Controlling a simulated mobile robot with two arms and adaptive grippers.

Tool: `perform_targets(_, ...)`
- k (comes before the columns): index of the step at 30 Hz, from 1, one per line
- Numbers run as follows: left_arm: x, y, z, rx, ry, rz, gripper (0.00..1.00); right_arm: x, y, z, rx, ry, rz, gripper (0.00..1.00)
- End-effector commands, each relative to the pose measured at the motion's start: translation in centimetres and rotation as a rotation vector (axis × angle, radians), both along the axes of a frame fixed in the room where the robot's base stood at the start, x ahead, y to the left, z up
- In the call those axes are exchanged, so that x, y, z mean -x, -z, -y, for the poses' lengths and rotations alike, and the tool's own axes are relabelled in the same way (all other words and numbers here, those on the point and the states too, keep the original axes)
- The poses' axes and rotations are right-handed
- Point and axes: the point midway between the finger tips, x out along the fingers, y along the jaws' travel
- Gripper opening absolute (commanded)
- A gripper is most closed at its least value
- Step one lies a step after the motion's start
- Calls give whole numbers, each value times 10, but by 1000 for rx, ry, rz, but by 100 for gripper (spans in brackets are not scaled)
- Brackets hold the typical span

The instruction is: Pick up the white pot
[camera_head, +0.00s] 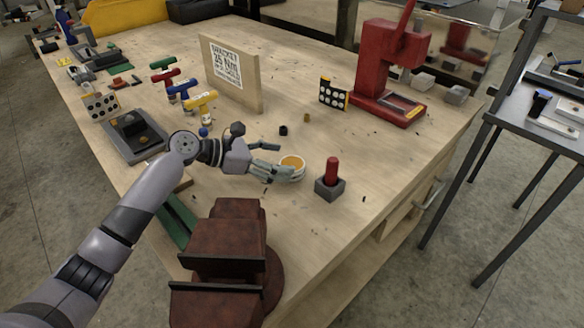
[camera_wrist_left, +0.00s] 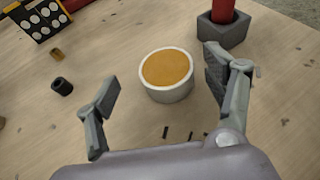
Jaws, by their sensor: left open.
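The white pot (camera_head: 291,164) is a small round cup with an orange-brown top face. It stands upright on the wooden workbench. In the left wrist view the white pot (camera_wrist_left: 167,76) sits ahead of the palm, between the two spread fingers. My left gripper (camera_head: 283,161) is open around it in the head view, and its fingers hide part of the pot. In the left wrist view the open left gripper (camera_wrist_left: 162,92) shows a gap on both sides of the pot, wider on the left. My right gripper is not in view.
A grey block with a red peg (camera_head: 329,182) stands just right of the pot. A brown vise (camera_head: 228,255) is at the near edge. A red press (camera_head: 388,75) and a wooden sign board (camera_head: 231,75) stand farther back. A small black cylinder (camera_head: 283,130) lies behind the gripper.

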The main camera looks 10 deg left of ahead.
Motion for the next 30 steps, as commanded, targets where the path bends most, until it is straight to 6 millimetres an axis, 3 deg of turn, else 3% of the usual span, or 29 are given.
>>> perform_targets(8, -13, 19, 33, 2, 1, -1, 76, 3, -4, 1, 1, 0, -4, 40)
perform_targets(15, -15, 21, 36, -1, 1, 0, 76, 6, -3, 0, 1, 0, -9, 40)
perform_targets(30, -15, 21, 35, -1, 1, -1, 43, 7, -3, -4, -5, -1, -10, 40)
